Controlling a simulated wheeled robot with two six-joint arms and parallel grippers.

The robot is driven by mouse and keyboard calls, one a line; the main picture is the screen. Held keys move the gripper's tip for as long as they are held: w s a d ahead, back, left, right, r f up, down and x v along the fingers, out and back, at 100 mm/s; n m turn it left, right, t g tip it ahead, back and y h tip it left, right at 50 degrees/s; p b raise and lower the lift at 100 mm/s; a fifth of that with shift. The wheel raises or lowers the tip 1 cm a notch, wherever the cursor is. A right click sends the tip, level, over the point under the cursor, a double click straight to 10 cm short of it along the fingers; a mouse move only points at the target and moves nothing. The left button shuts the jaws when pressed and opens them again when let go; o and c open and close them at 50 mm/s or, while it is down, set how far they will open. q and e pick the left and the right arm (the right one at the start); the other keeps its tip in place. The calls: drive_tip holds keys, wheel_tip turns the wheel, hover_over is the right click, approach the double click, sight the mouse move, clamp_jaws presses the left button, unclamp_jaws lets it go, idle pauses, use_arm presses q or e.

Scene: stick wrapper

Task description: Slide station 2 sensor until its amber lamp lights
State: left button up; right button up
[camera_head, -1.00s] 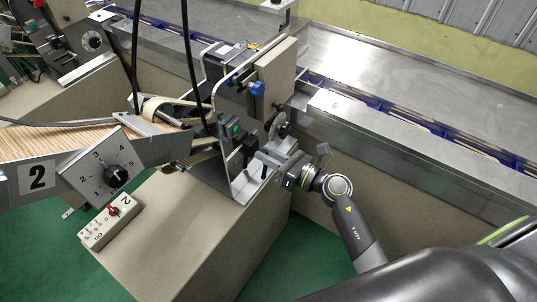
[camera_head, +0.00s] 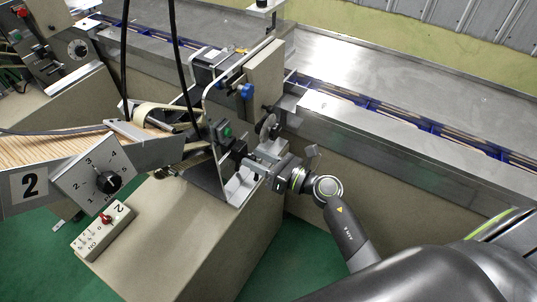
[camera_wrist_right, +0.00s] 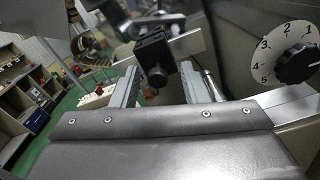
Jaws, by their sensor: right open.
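The station 2 sensor (camera_head: 238,150) appears to be the small black block on the metal bracket (camera_head: 236,186), beside a dark unit with a green spot (camera_head: 227,132). My right gripper (camera_head: 257,163) is beside it, on its right. In the right wrist view, the black block with its round knob (camera_wrist_right: 156,72) is ahead of my open right gripper (camera_wrist_right: 160,88), between the lines of the two fingers. I cannot tell whether the fingers touch it. A small orange spot (camera_wrist_right: 150,94) shows below the knob; I cannot tell whether it is a lamp. My left gripper is out of view.
Black cables hang at left. A steel conveyor (camera_head: 400,140) runs behind my right arm.

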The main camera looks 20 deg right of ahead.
drive_tip(key=b+v, duration=0.7)
drive_tip(key=v, duration=1)
drive_tip(key=shift+d, duration=0.2)
drive_tip(key=shift+s+f, duration=0.1)
drive_tip(key=shift+s, duration=0.05)
